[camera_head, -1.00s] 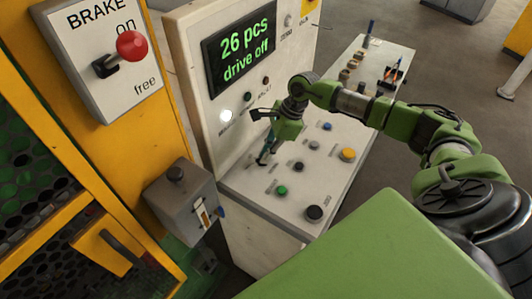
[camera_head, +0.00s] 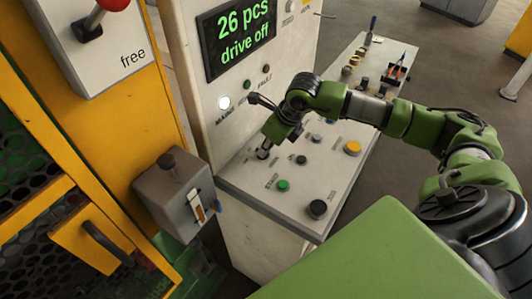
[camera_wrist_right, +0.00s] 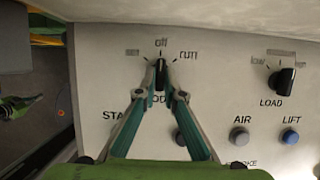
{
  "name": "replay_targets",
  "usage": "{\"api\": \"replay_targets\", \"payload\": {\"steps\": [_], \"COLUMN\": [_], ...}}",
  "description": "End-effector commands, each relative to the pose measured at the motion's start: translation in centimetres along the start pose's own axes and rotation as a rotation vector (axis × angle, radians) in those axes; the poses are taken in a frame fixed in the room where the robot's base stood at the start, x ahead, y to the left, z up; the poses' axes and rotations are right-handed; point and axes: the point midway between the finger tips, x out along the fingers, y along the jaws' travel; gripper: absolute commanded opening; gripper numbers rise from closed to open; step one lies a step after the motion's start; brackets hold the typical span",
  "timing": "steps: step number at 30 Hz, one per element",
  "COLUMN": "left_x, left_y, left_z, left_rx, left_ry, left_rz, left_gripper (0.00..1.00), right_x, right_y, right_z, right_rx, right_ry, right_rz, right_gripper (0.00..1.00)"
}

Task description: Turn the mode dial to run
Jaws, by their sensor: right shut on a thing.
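The mode dial (camera_wrist_right: 161,73) is a black knob on the pale console, with "off" above it and "run" to its upper right. Its pointer appears to be straight up at "off". A third label to its left is too blurred to read. My right gripper (camera_wrist_right: 160,95) has its two teal-sided fingers closed on the dial, one on each side. In the head view my right gripper (camera_head: 265,146) reaches down to the console's left part and largely hides the dial. My left gripper is not in view.
The display (camera_head: 238,37) reads "26 pcs drive off". A LOAD dial (camera_wrist_right: 284,80), an AIR button (camera_wrist_right: 240,136) and a LIFT button (camera_wrist_right: 290,136) are to the right. Green (camera_head: 283,186), black (camera_head: 317,208) and yellow (camera_head: 352,148) buttons sit nearby. A grey lever box (camera_head: 175,195) stands left.

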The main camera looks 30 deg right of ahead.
Motion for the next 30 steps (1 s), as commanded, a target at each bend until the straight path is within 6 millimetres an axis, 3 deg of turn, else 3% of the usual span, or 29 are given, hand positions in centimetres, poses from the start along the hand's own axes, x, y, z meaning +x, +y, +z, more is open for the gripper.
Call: {"api": "replay_targets", "payload": {"steps": [3,15,30], "left_x": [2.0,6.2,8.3], "left_y": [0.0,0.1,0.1], "left_z": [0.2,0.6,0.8], "left_rx": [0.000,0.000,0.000], "left_ry": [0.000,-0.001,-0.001], "left_rz": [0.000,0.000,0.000], "left_gripper": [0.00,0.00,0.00], "right_x": [0.4,0.2,-0.1], "right_y": [0.1,0.4,0.6], "right_z": [0.1,0.4,0.6], "right_rx": [0.099,0.441,0.695], "right_ry": [-0.009,-0.011,-0.009], "right_rz": [-0.045,-0.183,-0.287], "right_gripper": [0.00,0.00,0.00]}}
